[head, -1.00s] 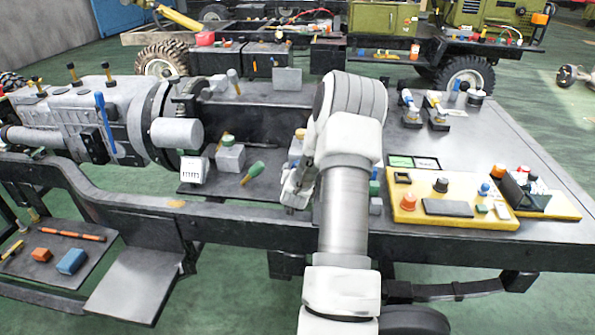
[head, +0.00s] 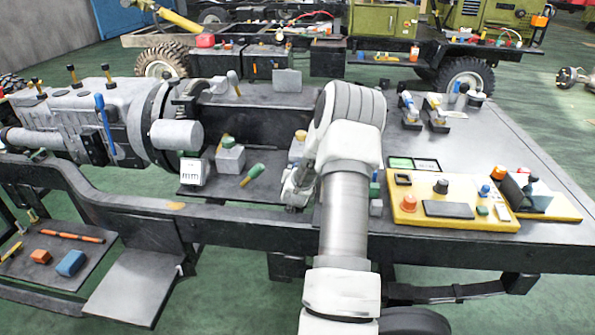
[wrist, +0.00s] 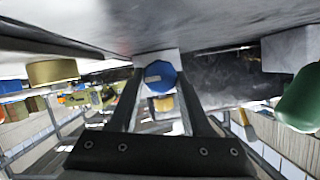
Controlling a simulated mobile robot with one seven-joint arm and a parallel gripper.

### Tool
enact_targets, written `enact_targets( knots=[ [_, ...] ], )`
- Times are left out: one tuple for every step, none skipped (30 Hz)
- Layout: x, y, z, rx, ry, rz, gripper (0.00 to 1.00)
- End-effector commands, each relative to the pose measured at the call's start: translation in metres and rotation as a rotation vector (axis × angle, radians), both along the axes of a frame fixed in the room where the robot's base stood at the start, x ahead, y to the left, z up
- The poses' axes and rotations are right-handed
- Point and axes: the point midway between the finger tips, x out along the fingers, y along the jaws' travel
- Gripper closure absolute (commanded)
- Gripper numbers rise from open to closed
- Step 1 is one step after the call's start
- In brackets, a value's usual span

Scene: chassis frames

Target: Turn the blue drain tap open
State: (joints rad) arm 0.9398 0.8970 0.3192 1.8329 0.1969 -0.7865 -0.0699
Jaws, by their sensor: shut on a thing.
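The blue drain tap (wrist: 160,76) shows as a round blue knob with a pale mark on its face, in the middle of the wrist view. It stands on a light grey block. My gripper (wrist: 160,88) is shut on it, with one dark finger on each side of the knob. In the head view my gripper (head: 297,190) is low beside the frame rail, left of my forearm. The blue tap is hidden there behind my gripper and arm.
A green handle (wrist: 298,98) is close on the right in the wrist view, and a brass-yellow knob (wrist: 52,72) is on the left. In the head view a yellow control panel (head: 455,211) lies right of my arm, and a green-handled lever (head: 253,171) lies left.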

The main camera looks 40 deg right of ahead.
Motion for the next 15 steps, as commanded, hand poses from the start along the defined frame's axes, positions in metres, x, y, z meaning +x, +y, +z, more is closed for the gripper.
enact_targets(
  knots=[
    [-0.0001,0.0001,0.0,0.0,0.0,0.0,1.0],
    [-0.0001,0.0001,-0.0001,0.0,0.0,0.0,1.0],
    [-0.0001,0.0001,-0.0001,0.0,0.0,0.0,1.0],
    [0.0,0.0002,0.0,-0.001,0.001,-0.001,1.0],
    [0.0002,0.0003,-0.0001,-0.002,0.002,0.0,1.0],
    [0.0003,0.0006,0.0001,-0.005,0.006,0.001,1.0],
    [0.0006,0.0008,0.0002,-0.007,0.009,0.001,1.0],
    [0.0008,0.0009,0.0002,-0.011,0.013,0.001,1.0],
    [0.0008,0.0008,0.0001,-0.017,0.021,0.001,1.0],
    [0.0008,0.0009,0.0002,-0.023,0.028,0.002,1.0],
    [0.0015,0.0015,0.0002,-0.03,0.036,0.002,1.0],
    [0.0015,0.0016,0.0001,-0.04,0.051,0.002,1.0],
    [0.0018,0.0018,0.0001,-0.049,0.062,0.003,1.0],
    [0.0024,0.0024,0.0002,-0.06,0.075,0.004,1.0],
    [0.0026,0.0026,0.0003,-0.075,0.094,0.004,1.0]
  ],
)
